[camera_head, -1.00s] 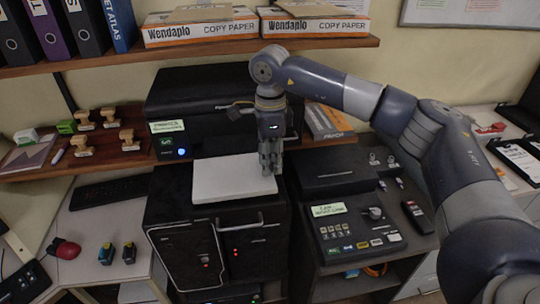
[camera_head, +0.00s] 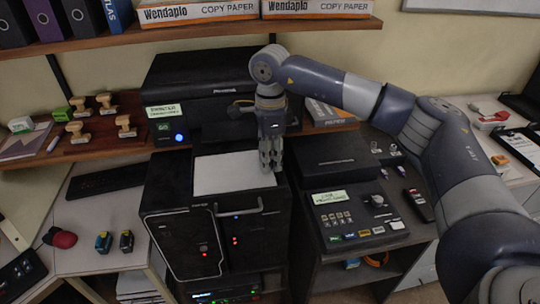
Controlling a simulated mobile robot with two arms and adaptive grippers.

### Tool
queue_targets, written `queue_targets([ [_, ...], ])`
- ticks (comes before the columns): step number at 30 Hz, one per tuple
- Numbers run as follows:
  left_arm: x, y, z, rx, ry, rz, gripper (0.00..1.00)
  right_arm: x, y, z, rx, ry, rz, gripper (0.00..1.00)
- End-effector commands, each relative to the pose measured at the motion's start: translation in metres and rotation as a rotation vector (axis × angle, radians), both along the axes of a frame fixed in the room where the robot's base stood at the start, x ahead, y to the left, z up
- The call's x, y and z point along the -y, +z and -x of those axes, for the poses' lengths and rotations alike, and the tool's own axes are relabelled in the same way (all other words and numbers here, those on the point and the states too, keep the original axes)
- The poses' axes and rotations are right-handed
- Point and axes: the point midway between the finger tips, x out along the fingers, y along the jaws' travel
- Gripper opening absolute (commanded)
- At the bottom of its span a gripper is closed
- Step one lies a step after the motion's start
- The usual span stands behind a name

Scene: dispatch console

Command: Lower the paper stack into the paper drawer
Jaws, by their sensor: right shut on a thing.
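The white paper stack (camera_head: 232,174) lies flat at the top of the black drawer unit, framed by its dark top edges. Its side faces hardly show, so it looks low in the opening. My right gripper (camera_head: 271,168) points down at the stack's right edge and is shut on it. The paper drawer (camera_head: 240,212) is the black front with a grey bar handle below the stack. How deep the paper sits inside is hard to tell. My left gripper is not in view.
A black printer (camera_head: 205,95) stands right behind the stack. A labelled control panel (camera_head: 355,215) is to the right. Copy paper boxes (camera_head: 200,12) rest on the shelf above. Stamps (camera_head: 103,120) stand on the left shelf, with a red mouse (camera_head: 62,238) below.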

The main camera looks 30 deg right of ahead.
Motion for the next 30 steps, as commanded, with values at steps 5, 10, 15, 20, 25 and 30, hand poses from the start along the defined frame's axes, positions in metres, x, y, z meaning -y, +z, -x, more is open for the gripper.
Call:
queue_targets([
  [5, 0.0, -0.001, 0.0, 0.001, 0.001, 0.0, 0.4, 0.001, 0.0, 0.0, 0.001, 0.0, -0.001, 0.0],
  [10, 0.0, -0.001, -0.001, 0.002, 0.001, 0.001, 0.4, 0.001, 0.001, 0.0, 0.001, 0.0, -0.001, 0.41],
  [15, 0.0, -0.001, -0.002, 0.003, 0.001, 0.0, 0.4, 0.001, 0.0, 0.0, 0.001, 0.0, -0.001, 0.53],
  [20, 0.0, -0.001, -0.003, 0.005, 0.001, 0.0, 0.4, 0.002, -0.001, 0.0, -0.001, -0.001, 0.001, 0.53],
  [25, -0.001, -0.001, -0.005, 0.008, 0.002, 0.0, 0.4, 0.001, 0.008, 0.0, 0.001, -0.001, 0.0, 0.53],
  [30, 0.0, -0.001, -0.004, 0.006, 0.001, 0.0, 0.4, 0.001, 0.038, -0.001, 0.003, -0.001, -0.001, 0.53],
])
